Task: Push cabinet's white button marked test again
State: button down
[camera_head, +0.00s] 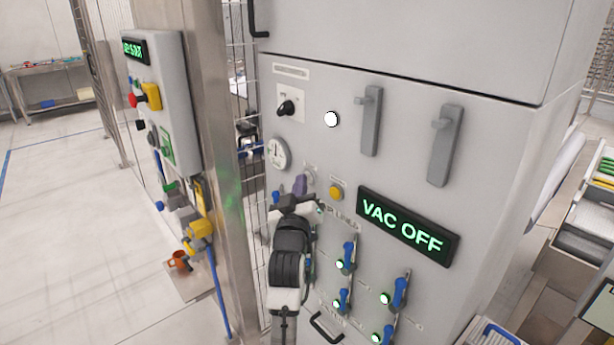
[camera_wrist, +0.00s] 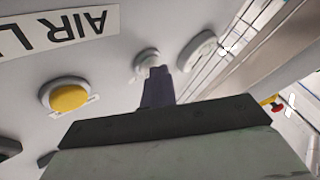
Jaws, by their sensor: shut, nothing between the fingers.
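The cabinet (camera_head: 390,75) fills the middle of the head view. A pale round button (camera_head: 310,170) sits on its front between the round gauge and the yellow button; its marking is not legible. In the wrist view the pale button (camera_wrist: 146,58) is just beyond my fingertips and partly hidden by them. My gripper (camera_head: 300,182) is shut and empty, its dark purple fingers pointing at the cabinet front just below the button. In the wrist view my gripper (camera_wrist: 158,75) overlaps the button's lower edge. I cannot tell whether they touch.
A yellow button (camera_head: 337,192) and a gauge (camera_head: 278,153) flank the pale button. A white lamp (camera_head: 332,118) and grey handles (camera_head: 371,122) are above. The display (camera_head: 408,226) reads VAC OFF. Blue valves (camera_head: 399,293) are below; a metal post (camera_head: 212,120) stands left.

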jog(key=shift+s+a, duration=0.1)
jog(key=shift+s, duration=0.05)
jog(key=shift+a+f, duration=0.1)
dwell(0.3)
jog(key=s+a+b, duration=0.2)
jog(key=s+a, duration=0.1)
jog(key=a, duration=0.1)
jog(key=shift+s+a+b, duration=0.3)
jog(key=shift+a+b, duration=0.05)
jog(key=shift+a, duration=0.05)
